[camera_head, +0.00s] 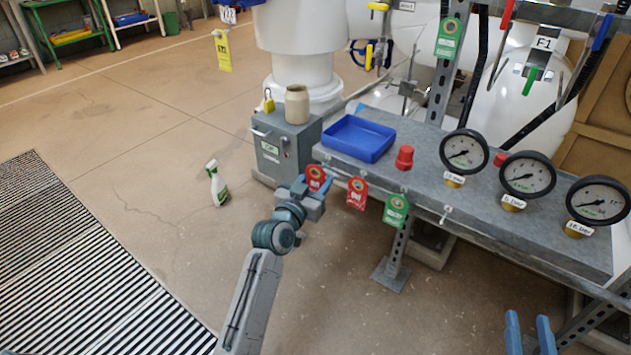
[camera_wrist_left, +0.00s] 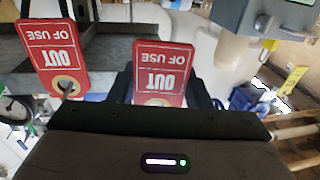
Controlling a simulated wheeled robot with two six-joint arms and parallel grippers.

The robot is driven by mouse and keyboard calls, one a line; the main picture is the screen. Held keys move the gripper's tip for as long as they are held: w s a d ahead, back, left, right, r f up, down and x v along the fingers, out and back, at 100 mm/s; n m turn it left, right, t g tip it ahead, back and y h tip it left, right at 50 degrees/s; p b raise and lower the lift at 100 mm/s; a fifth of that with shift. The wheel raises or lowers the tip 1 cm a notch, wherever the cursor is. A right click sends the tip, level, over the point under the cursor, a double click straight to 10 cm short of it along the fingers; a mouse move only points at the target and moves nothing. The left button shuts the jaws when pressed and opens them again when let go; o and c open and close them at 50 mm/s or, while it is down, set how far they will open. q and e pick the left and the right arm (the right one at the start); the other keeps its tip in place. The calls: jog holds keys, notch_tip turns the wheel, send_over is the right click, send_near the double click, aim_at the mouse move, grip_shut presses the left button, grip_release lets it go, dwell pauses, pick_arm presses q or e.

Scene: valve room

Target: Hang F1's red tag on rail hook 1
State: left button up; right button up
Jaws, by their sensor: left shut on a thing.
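My left gripper (camera_head: 313,196) is shut on a red tag (camera_head: 316,178) at the left end of the bench's front edge. In the left wrist view the held tag (camera_wrist_left: 163,72) stands between the fingers, its "OUT OF USE" print upside down. A small rail hook (camera_head: 327,159) shows just above and right of the held tag; I cannot tell whether they touch. A second red tag (camera_head: 357,193) hangs to the right, also in the left wrist view (camera_wrist_left: 52,57). The F1 label (camera_head: 544,43) is at the upper right. My right gripper (camera_head: 530,335) is open and empty.
A green tag (camera_head: 396,211) hangs right of the red ones, then a bare hook (camera_head: 444,213). The bench (camera_head: 470,200) carries a blue tray (camera_head: 359,138), a red cap (camera_head: 404,157) and three gauges. A grey box (camera_head: 285,145) stands left. A spray bottle (camera_head: 217,185) is on the floor.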

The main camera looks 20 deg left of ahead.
pick_arm(q)
jog(key=shift+w, duration=0.15)
jog(key=shift+w+d, duration=0.35)
jog(key=shift+w, duration=0.35)
jog(key=shift+w+d, duration=0.1)
jog(key=shift+w, duration=0.25)
dwell(0.5)
jog(key=shift+w+b, duration=0.2)
jog(key=shift+b, duration=0.1)
jog(key=shift+d+f+b, duration=0.1)
jog(key=shift+f+b, duration=0.2)
jog(key=shift+f, duration=0.1)
dwell(0.6)
jog(key=o, duration=0.9)
